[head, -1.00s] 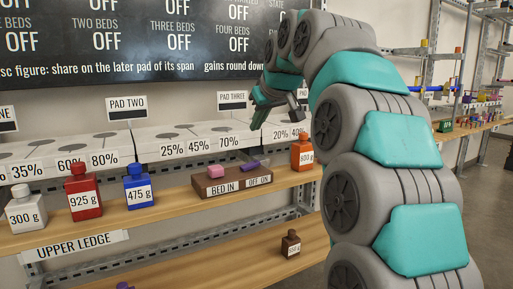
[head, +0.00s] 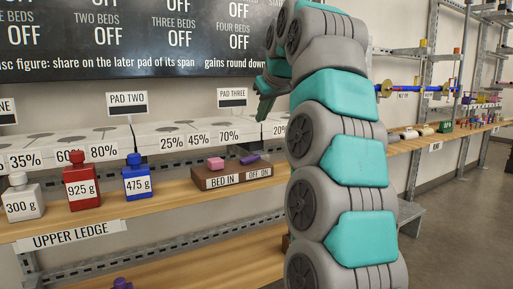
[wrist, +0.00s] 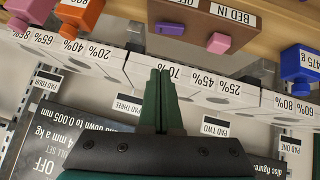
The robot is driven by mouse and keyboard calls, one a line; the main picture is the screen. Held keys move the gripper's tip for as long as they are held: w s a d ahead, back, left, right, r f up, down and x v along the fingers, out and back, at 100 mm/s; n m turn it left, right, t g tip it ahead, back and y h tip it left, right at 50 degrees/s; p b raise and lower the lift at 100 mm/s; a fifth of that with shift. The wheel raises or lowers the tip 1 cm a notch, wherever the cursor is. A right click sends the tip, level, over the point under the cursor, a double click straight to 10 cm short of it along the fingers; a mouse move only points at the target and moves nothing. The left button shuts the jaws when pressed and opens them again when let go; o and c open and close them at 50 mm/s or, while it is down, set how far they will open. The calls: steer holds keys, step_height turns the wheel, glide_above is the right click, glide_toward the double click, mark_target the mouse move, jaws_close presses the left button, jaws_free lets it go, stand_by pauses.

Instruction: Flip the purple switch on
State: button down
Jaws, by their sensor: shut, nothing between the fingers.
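The purple switch (head: 250,159) sits at the right of a brown box (head: 196,179), above the "OFF ON" label. It slants up to the right in the head view; I cannot tell which position it is set to. It also shows in the wrist view (wrist: 170,28), where the picture is upside down. A pink block (head: 215,163) is on the same box, above "BED IN". My gripper (wrist: 161,72) is shut and empty, its dark green fingers together. In the head view my gripper (head: 262,110) is above and behind the box, apart from the switch.
White pads (head: 185,131) with percentage labels run behind the ledge (head: 165,196). A blue bottle (head: 136,182), a red bottle (head: 82,187) and a white bottle (head: 22,204) stand left of the box. In the wrist view an orange bottle (wrist: 82,15) stands on the switch's other side.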

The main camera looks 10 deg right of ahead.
steer(key=b, duration=0.1)
glide_above(250, 159)
steer(key=f, duration=0.5)
steer(key=d+f, duration=0.1)
steer(key=f, duration=0.1)
steer(key=shift+f, duration=0.25)
steer(key=shift+s+d+f+b, duration=0.15)
steer(key=shift+f+b, duration=0.15)
steer(key=shift+f, duration=0.25)
steer(key=shift+d+f, duration=0.25)
steer(key=shift+f, duration=0.9)
